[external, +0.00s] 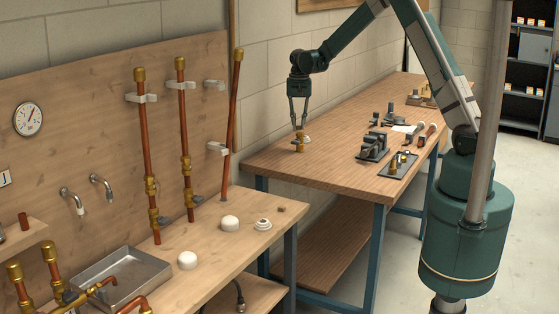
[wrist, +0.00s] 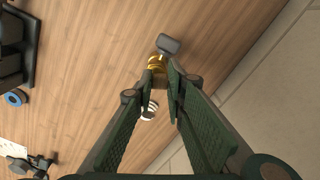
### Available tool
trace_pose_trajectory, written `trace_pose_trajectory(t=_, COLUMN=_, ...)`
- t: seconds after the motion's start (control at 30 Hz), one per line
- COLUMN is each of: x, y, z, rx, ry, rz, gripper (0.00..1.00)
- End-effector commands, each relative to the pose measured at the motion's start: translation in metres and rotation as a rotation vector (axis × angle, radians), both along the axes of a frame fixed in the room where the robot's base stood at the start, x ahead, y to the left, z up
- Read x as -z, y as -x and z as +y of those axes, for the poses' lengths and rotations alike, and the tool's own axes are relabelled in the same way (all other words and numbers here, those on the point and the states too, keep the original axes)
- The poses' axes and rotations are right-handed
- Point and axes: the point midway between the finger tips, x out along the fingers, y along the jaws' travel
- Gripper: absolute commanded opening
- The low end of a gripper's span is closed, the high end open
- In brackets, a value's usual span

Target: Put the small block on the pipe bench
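The pipe bench (external: 215,265) is the light wooden bench at left, with copper pipes along its back panel. My gripper (external: 298,125) points down over the near left end of the other wooden workbench. Its fingers are a little apart, with their tips at the top of a brass fitting (external: 300,144). In the wrist view the brass (wrist: 157,66) shows between and just beyond the fingertips (wrist: 164,76), beside a grey piece (wrist: 169,43). I cannot tell whether the fingers grip it. No piece is clearly recognisable as the small block; a small brown piece (external: 281,209) lies on the pipe bench.
White round pieces (external: 229,223) and a metal tray (external: 121,277) occupy the pipe bench. Upright copper pipes (external: 187,150) stand at its back. The workbench (external: 320,170) holds a dark vise-like tool (external: 373,147) and a tray of fittings (external: 398,165). A gap separates the benches.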

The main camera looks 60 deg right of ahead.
Motion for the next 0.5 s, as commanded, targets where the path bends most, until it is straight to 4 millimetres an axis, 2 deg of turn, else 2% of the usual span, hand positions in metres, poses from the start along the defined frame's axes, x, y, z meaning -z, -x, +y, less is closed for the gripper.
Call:
trace_pose_trajectory(t=0.03, x=-0.001, y=-0.001, z=0.015, rx=-0.019, ry=0.000, rz=0.000, gripper=0.10)
trace_pose_trajectory(t=0.27, x=-0.002, y=0.000, z=0.076, rx=-0.102, ry=0.000, rz=0.000, gripper=0.10)
trace_pose_trajectory(t=0.5, x=-0.002, y=0.008, z=0.149, rx=-0.203, ry=0.000, rz=0.001, gripper=0.10)
